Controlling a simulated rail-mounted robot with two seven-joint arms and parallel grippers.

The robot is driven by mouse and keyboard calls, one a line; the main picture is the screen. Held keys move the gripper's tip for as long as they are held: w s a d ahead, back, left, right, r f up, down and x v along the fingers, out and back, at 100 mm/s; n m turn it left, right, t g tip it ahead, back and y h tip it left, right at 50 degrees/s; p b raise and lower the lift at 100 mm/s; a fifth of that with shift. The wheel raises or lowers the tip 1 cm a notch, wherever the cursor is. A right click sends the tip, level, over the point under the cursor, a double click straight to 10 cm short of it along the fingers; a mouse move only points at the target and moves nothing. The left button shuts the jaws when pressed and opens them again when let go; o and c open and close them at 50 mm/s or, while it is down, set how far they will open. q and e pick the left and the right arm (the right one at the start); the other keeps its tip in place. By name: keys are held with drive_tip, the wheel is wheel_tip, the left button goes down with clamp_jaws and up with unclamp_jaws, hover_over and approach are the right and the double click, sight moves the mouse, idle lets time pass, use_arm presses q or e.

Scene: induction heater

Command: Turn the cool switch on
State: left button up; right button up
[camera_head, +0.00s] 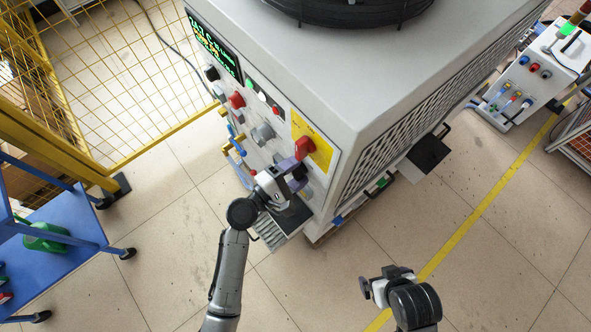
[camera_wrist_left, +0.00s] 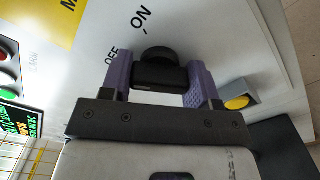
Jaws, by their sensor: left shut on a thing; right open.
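The heater's front panel (camera_head: 265,128) faces my left arm in the head view. The black switch knob (camera_wrist_left: 158,66) shows in the left wrist view, with the printed words OFF and ON beside it. My left gripper (camera_wrist_left: 163,80) has its purple fingers on both sides of this knob and is shut on it. In the head view the left gripper (camera_head: 293,168) is at the panel's lower right, just below the red rotary switch (camera_head: 305,147), and hides most of the knob. My right gripper (camera_head: 372,290) is open and empty over the floor, away from the heater.
A yellow button (camera_wrist_left: 237,102) in a grey housing sits close to the right finger in the left wrist view. A yellow mesh fence (camera_head: 110,75) and a blue cart (camera_head: 65,225) stand at the left. The floor around my right gripper is clear.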

use_arm(q)
drive_tip(key=shift+m, duration=0.3)
drive_tip(key=shift+f+m+b, duration=0.15)
drive_tip(key=shift+m+b, duration=0.5)
drive_tip(key=shift+m, duration=0.35)
drive_tip(key=m+b, duration=0.1)
drive_tip(key=m, duration=0.2)
drive_tip(key=shift+m, duration=0.3)
drive_tip(key=m+b, duration=0.1)
drive_tip(key=m, duration=0.2)
drive_tip(key=shift+m+b, duration=0.35)
drive_tip(key=shift+m, duration=0.95)
drive_tip(key=o, duration=0.9)
